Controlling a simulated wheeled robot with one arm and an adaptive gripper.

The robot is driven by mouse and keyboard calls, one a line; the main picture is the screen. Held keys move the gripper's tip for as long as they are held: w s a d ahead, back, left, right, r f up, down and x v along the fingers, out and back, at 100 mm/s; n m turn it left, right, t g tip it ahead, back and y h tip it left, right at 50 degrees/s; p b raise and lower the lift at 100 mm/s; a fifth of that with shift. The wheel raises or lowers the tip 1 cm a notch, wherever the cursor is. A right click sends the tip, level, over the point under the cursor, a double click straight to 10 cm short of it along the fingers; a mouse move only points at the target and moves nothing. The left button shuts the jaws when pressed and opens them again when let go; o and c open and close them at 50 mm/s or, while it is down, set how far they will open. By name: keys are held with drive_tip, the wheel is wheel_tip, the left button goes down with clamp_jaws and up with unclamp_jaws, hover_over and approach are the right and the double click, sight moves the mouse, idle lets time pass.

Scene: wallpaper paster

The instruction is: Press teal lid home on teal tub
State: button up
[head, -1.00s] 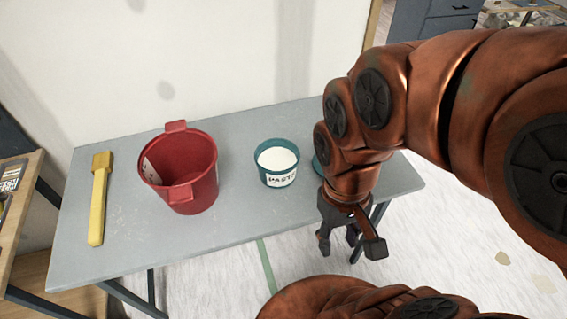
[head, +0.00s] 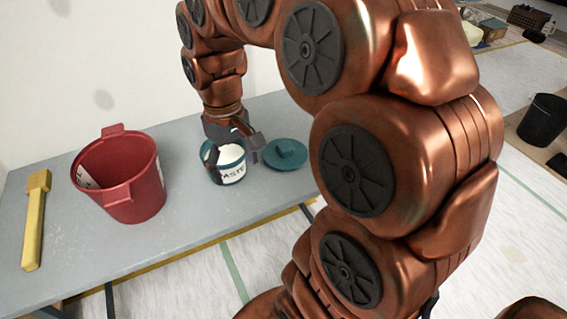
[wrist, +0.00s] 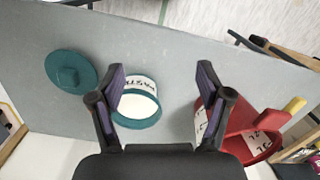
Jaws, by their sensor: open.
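The teal tub (head: 232,174) stands upright on the table with no lid on it, its white paste showing and a paste label on its side. The teal lid (head: 286,153) lies flat on the table to the right of the tub, knob up; in the wrist view the lid (wrist: 70,72) is at the left. My gripper (head: 233,157) is open and empty, pointing down over the tub. In the wrist view my fingers (wrist: 160,72) are spread, and the tub (wrist: 138,105) shows off centre near the left finger, which hides part of its rim.
A red bucket (head: 132,190) stands left of the tub, and in the wrist view the bucket (wrist: 243,132) is close to the right finger. The grey table (head: 185,230) is bare at the front.

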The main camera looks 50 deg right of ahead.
drive_tip(key=w+d+f+m+b, duration=0.1)
drive_tip(key=w+d+f+b, duration=0.25)
drive_tip(key=d, duration=0.25)
drive_tip(key=w+d+f+m+b, duration=0.1)
drive_tip(key=w+d+f+b, duration=0.1)
drive_tip(key=w+d, duration=0.35)
drive_tip(key=m+b, duration=0.1)
drive_tip(key=b, duration=0.2)
hover_over(285, 146)
drive_tip(key=f, duration=0.3)
drive_tip(key=shift+s+a+f+t, duration=0.2)
drive_tip(key=shift+s+f+t, duration=0.05)
drive_tip(key=shift+s+t, duration=0.15)
drive_tip(key=shift+d+f, duration=0.15)
drive_tip(key=shift+f, duration=0.35)
drive_tip(key=shift+w+d+f, duration=0.1)
drive_tip(key=shift+w+f, duration=0.1)
drive_tip(key=shift+f, duration=1.5)
drive_tip(key=shift+w+d+f, duration=0.1)
drive_tip(key=shift+w+f, duration=0.1)
drive_tip(key=shift+f, duration=1.45)
drive_tip(key=shift+a, duration=0.1)
drive_tip(key=c, duration=1.2)
drive_tip(key=shift+r, duration=0.15)
drive_tip(key=shift+c, duration=0.2)
